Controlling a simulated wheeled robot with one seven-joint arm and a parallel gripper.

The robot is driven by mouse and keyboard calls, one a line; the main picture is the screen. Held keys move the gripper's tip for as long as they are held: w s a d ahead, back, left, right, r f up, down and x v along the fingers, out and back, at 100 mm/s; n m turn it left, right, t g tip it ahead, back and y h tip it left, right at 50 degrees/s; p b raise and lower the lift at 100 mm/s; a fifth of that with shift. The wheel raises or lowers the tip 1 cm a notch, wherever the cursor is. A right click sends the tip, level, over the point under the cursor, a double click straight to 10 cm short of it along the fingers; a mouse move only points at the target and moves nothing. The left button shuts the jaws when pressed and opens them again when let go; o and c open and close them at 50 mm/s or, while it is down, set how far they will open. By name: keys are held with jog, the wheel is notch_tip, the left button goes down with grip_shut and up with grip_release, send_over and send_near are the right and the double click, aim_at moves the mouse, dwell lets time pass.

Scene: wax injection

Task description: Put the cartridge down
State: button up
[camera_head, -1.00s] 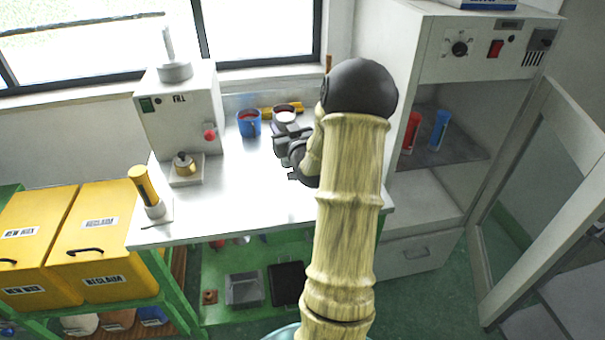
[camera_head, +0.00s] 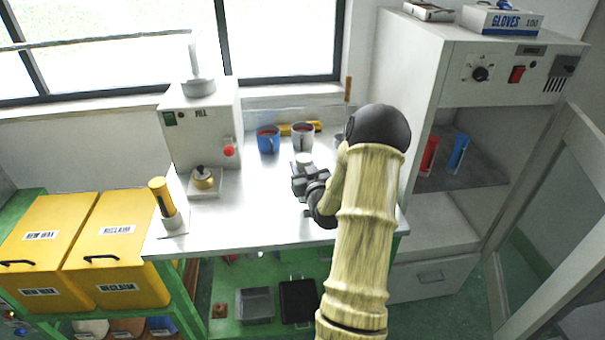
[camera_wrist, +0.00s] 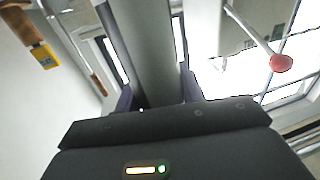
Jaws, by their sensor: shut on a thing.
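My gripper (camera_head: 303,172) is above the white bench, in front of the mugs. It is shut on a grey cylinder, which I take to be the cartridge; its pale round top (camera_head: 303,159) shows at the jaws. In the wrist view the grey cylinder (camera_wrist: 150,45) stands between the two dark fingers (camera_wrist: 158,97) and fills the middle. Its lower end is hidden by the gripper, so I cannot tell whether it touches the bench (camera_head: 250,205).
The wax injector (camera_head: 200,130) with a red knob is at left, and a yellow-handled tool (camera_head: 163,200) stands at the front left. An open cabinet (camera_head: 440,215) holds red (camera_head: 429,155) and blue (camera_head: 458,153) cylinders.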

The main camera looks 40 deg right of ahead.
jog(key=shift+f, duration=1.35)
jog(key=shift+f, duration=0.15)
jog(key=o, duration=1.1)
jog(key=b+v, duration=0.2)
jog(key=v, duration=1)
